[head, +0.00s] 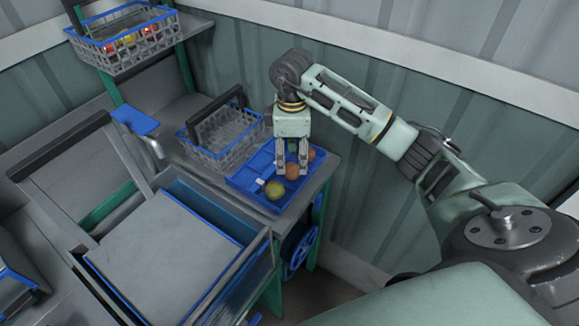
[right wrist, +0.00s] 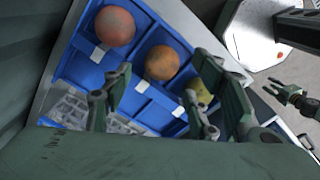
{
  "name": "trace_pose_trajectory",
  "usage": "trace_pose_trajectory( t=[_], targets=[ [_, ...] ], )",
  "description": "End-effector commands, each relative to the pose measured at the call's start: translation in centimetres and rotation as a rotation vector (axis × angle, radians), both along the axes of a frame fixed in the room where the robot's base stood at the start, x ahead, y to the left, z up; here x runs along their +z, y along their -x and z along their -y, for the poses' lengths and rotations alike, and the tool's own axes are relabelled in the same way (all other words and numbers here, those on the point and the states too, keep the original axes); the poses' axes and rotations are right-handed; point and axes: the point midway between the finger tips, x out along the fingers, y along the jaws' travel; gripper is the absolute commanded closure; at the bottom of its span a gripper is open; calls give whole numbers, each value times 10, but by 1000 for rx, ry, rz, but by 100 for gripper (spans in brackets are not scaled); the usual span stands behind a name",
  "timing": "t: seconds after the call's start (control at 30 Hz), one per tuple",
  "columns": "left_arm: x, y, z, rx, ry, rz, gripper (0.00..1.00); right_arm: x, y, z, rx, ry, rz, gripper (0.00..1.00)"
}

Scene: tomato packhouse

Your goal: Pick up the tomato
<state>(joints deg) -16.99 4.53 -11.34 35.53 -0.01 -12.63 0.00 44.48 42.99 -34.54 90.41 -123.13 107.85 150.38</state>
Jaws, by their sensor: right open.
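My right gripper (head: 291,172) is open and points down over a blue compartmented tray (head: 240,180). An orange-red tomato (head: 292,170) shows between its fingertips in the head view. In the right wrist view, an orange tomato (right wrist: 161,62) lies between and beyond the two fingers (right wrist: 160,108); I cannot tell whether they touch it. Another reddish tomato (right wrist: 114,26) lies in the tray, apart from the fingers. A yellow-green tomato (head: 275,190) sits near the tray's front edge; a finger partly hides it in the right wrist view.
A grey basket (head: 232,142) with a dark handle stands left of the tray. A blue-rimmed basket of red and yellow produce (head: 115,60) is on the upper shelf. A large bin (head: 165,250) stands in front. A green wall rises behind the tray.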

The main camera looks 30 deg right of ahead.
Motion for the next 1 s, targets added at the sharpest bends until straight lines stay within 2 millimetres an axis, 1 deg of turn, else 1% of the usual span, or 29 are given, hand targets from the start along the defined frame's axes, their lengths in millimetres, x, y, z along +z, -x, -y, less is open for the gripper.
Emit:
trace_pose_trajectory(
  t=[0.03,0.1,0.2,0.27,0.33,0.4,0.5,0.6,0.77,0.9,1.0],
  targets=[
    [5,9,-1,0,-1,-13,66,-4,1,0,-1,-1,-4,46],
    [10,18,-1,-1,-3,-26,66,-14,0,1,0,-1,-4,46],
    [16,24,-1,-2,-2,-34,66,-30,0,2,1,-1,-4,46],
    [16,23,-1,-2,-2,-32,66,-39,-1,2,0,-1,-4,46],
    [18,20,-1,-3,-2,-27,66,-45,-1,2,2,-1,-2,46],
    [18,12,0,-3,-1,-16,66,-49,-1,3,2,-1,-1,46],
    [19,-3,1,-3,2,5,66,-50,-1,3,3,0,0,46],
    [19,-11,2,-3,4,19,66,-50,-1,3,3,-1,1,46],
    [19,-8,2,-3,3,14,66,-49,-1,3,2,-1,1,59],
    [18,0,1,-3,1,2,66,-49,-1,3,2,-1,1,72],
    [18,5,0,-3,0,-6,66,-50,-1,3,2,0,0,78]
  ],
)
